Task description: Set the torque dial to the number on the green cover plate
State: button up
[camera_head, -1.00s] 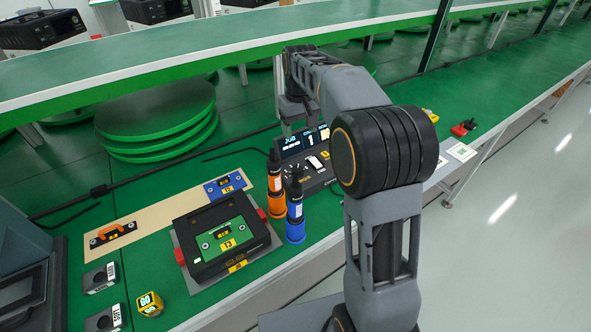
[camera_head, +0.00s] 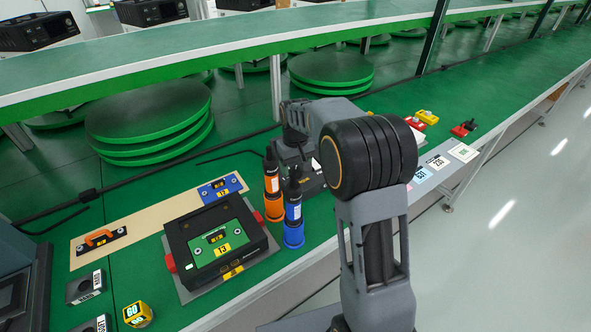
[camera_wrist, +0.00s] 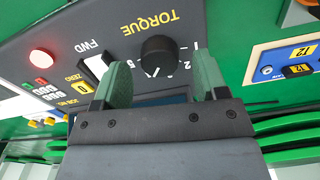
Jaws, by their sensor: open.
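The torque dial (camera_wrist: 159,56) is a round black knob on a dark console panel, below the upside-down word TORQUE in the wrist view. Small white numbers surround it, partly hidden; I cannot tell its setting. My gripper (camera_wrist: 162,80) is open and empty, its two green fingertips apart on either side of the dial's near edge; contact is not visible. In the head view the green cover plate (camera_head: 207,234) lies on a black housing, with a yellow label reading like "13" or "T3". The arm mostly hides the console there.
An orange screwdriver (camera_head: 272,190) and a blue one (camera_head: 293,215) stand between housing and console. A blue plate (camera_head: 222,188) and an orange-handled part (camera_head: 100,238) lie on a tan board. A FWD switch, ZERO button (camera_wrist: 85,87) and lit red lamp (camera_wrist: 42,58) flank the dial.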

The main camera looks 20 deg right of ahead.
jog(key=shift+f, duration=0.65)
jog(key=c, duration=0.9)
